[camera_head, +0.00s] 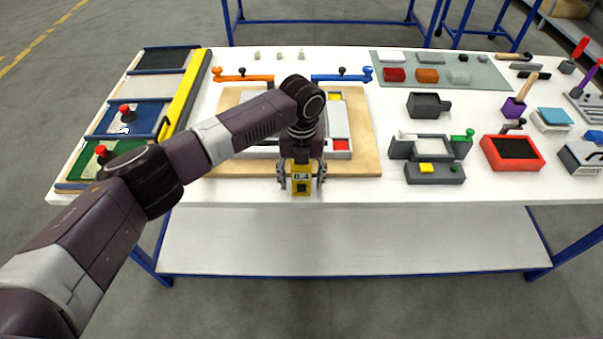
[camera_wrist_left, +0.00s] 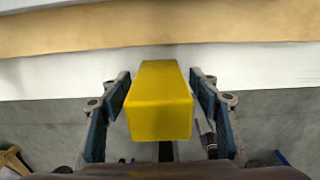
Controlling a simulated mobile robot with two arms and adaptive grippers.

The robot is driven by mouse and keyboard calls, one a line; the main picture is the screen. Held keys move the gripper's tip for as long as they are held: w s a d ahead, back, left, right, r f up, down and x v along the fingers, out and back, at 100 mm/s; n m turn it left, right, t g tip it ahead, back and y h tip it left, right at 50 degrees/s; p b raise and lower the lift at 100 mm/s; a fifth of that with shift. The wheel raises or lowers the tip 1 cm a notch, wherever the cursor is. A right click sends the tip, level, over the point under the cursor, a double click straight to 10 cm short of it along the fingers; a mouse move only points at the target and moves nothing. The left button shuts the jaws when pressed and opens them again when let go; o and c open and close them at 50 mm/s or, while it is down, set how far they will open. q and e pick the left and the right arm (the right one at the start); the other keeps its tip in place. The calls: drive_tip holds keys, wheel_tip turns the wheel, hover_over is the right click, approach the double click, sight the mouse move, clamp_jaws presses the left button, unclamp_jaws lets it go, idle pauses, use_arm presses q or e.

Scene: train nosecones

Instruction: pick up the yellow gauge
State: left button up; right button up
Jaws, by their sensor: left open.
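In the left wrist view the yellow gauge (camera_wrist_left: 159,105) lies between the two blue-padded fingers of my left gripper (camera_wrist_left: 162,98). The fingers are open, and the pads look apart from its sides. What supports the gauge underneath is hidden. My right gripper is not in view.
A wooden board (camera_head: 365,150) with grey fixtures lies behind the gripper, partly hidden by my left arm. Grey blocks (camera_head: 434,173) and a red tray (camera_head: 511,153) stand to the right. Coloured panels with red knobs (camera_head: 125,115) lie left. The front table strip right of the gripper is clear.

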sight(301, 167)
use_arm(q)
drive_tip(key=shift+f, duration=0.15)
drive_tip(key=c, duration=1.4)
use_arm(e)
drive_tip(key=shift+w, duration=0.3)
use_arm(q)
drive_tip(key=shift+r, duration=0.6)
wheel_tip(301, 167, up, 18)
drive_tip(key=b, duration=0.4)
drive_tip(key=shift+f+b, duration=0.5)
drive_tip(key=shift+f, duration=6.25)
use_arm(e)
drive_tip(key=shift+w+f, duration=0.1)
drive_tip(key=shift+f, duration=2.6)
use_arm(q)
drive_tip(key=shift+b, duration=0.3)
drive_tip(key=shift+f+b, duration=0.55)
drive_tip(key=shift+f, duration=2.1)
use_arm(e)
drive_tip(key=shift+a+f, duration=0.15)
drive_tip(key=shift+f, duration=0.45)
